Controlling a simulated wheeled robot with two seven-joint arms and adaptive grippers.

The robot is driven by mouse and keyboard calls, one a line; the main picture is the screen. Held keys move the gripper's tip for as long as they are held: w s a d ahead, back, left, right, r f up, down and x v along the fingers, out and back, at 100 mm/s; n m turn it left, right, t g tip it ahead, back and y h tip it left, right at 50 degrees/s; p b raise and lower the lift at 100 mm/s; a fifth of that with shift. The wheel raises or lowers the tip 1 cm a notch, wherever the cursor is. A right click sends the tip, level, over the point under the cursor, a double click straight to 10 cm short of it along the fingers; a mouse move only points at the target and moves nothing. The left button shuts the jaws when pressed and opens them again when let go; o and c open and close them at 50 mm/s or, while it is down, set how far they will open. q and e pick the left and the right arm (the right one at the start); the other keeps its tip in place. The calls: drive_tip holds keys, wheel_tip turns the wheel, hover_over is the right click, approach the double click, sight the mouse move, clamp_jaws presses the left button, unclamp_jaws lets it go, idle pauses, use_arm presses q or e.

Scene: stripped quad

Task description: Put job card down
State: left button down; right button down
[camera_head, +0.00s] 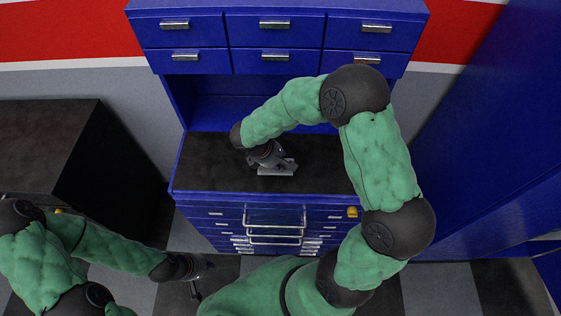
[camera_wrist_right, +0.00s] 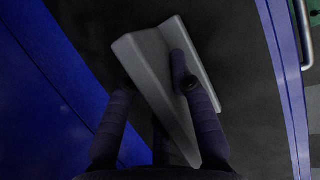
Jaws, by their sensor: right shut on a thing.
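The job card (camera_head: 280,169) is a pale grey, folded or L-shaped piece over the dark worktop of the blue cabinet. It also shows in the right wrist view (camera_wrist_right: 150,67), tilted between the fingers. My right gripper (camera_head: 270,158) reaches over the worktop and is shut on the card; its fingers (camera_wrist_right: 158,87) sit on either side of one upright flap. I cannot tell whether the card touches the worktop (camera_head: 215,160). My left gripper (camera_head: 190,270) hangs low, over the floor in front of the cabinet, away from the card; its finger opening is unclear.
Blue upper drawers (camera_head: 275,40) overhang the back of the worktop. More drawers with handles (camera_head: 275,228) are below its front edge. A dark box-like cabinet (camera_head: 70,145) stands at left and a tall blue panel (camera_head: 490,130) at right. The worktop's left part is clear.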

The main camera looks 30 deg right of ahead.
drive_tip(key=shift+f, duration=0.3)
drive_tip(key=c, duration=1.1)
unclamp_jaws()
drive_tip(key=shift+r, duration=0.1)
drive_tip(key=shift+r, duration=0.15)
